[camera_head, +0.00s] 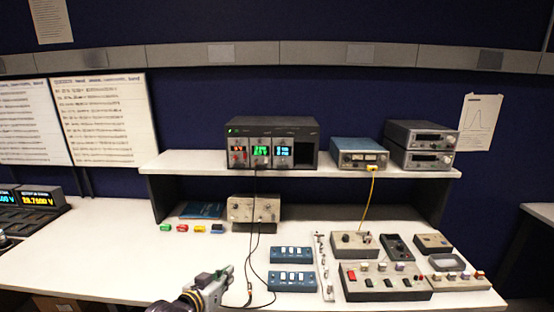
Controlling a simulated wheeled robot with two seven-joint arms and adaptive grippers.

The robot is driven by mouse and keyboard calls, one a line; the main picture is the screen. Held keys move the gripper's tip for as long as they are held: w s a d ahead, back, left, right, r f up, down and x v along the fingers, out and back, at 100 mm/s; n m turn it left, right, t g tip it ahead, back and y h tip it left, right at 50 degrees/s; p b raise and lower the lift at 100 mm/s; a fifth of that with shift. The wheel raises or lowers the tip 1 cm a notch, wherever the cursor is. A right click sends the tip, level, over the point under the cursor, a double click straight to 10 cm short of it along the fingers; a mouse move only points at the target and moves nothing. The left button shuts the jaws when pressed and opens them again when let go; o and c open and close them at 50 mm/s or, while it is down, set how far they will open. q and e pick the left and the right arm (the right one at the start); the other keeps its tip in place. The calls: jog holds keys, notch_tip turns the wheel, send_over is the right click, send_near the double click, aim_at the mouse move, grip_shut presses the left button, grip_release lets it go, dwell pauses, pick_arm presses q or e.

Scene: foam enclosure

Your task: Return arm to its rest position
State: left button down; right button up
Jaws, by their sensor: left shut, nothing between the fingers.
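My left gripper (222,280) shows at the bottom of the head view, low over the front part of the white bench (110,262). It is grey metal and its fingers are shut with nothing between them. Its tip is close to a black cable end on the bench; I cannot tell whether they touch. My right gripper is not in view.
A white shelf (200,163) carries a black instrument rack (272,125) and other instruments. Blue switch boxes (292,281) and a grey control box (385,288) stand right of my gripper. A black cable (253,215) hangs to the bench. The bench's left-middle is clear.

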pick_arm(q)
jog(key=s+a+f+g+y, duration=0.25)
jog(key=s+f, duration=0.25)
jog(key=s, duration=0.3)
jog(key=s+a+f+g+y, duration=0.1)
jog(key=s+a+f+g, duration=0.3)
jog(key=s, duration=0.5)
jog(key=s+a+f+g+y, duration=0.1)
jog(key=s+f+g, duration=0.2)
jog(key=s+f, duration=0.6)
jog(key=f, duration=1.4)
jog(key=s+f, duration=0.3)
jog(key=f, duration=1.3)
jog(key=s+a+f+g, duration=0.1)
jog(key=s+a+f, duration=0.1)
jog(key=s+f, duration=0.7)
jog(key=s+a+f+g, duration=0.1)
jog(key=s+a+f, duration=0.1)
jog(key=s+f, duration=0.7)
jog(key=s, duration=0.3)
jog(key=shift+f, duration=0.25)
jog(key=shift+s+a+y, duration=0.1)
jog(key=shift+y, duration=0.15)
